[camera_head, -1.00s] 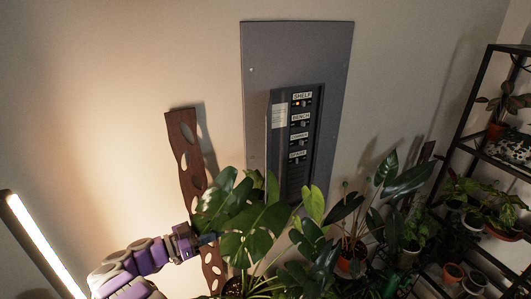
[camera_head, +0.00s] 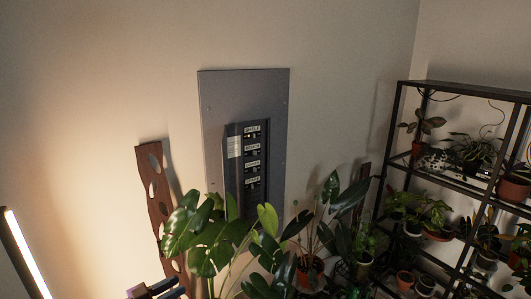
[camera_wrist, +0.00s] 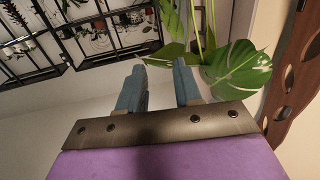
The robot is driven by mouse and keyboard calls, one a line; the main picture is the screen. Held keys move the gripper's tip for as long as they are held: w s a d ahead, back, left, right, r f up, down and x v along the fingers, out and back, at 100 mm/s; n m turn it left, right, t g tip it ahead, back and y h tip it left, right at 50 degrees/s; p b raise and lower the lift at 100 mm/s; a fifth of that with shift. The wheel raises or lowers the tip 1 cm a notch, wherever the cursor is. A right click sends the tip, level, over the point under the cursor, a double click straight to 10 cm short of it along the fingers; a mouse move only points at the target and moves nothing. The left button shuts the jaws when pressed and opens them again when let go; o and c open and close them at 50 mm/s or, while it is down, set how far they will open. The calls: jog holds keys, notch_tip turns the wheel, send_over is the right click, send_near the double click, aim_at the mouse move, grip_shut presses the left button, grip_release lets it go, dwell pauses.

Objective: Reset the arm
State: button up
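In the wrist view my gripper (camera_wrist: 160,88) shows two blue-grey fingers standing apart with a clear gap between them. Nothing is held in the gap. Large green leaves (camera_wrist: 238,66) are just beyond and to the right of the fingertips; I cannot tell whether they touch. In the head view only a small part of my arm shows at the bottom edge, left of the leafy plant (camera_head: 205,235) and in front of the brown wooden plank with holes (camera_head: 155,205).
A grey wall panel (camera_head: 215,130) with labelled switches is behind the plants. A black metal shelf (camera_head: 398,130) with several pots stands at right. A lit tube lamp (camera_head: 25,250) leans at lower left. The wooden plank also shows in the wrist view (camera_wrist: 290,75).

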jog(key=w+r+n+t+y+b, duration=0.4)
jog(key=w+r+y, duration=0.4)
jog(key=w+r, duration=0.5)
jog(key=w+d+r+n+y+b, duration=0.25)
jog(key=w+d+n+y, duration=0.2)
jog(key=y, duration=0.35)
jog(key=s+d+f+g+h+b, duration=0.1)
jog(key=s+d+f+g, duration=0.5)
jog(key=s+d, duration=0.6)
jog(key=s+d+f+g+b, duration=0.4)
jog(key=s+d+f, duration=0.5)
jog(key=s, duration=1.5)
jog(key=s+d+f+n+g+h+b, duration=0.1)
jog(key=s+d+f+g, duration=0.6)
jog(key=s+d, duration=0.9)
jog(key=s+f+b, duration=0.1)
jog(key=s, duration=0.1)
jog(key=shift+s+g+h, duration=0.3)
jog(key=shift+s+g, duration=0.05)
jog(key=shift+g, duration=0.05)
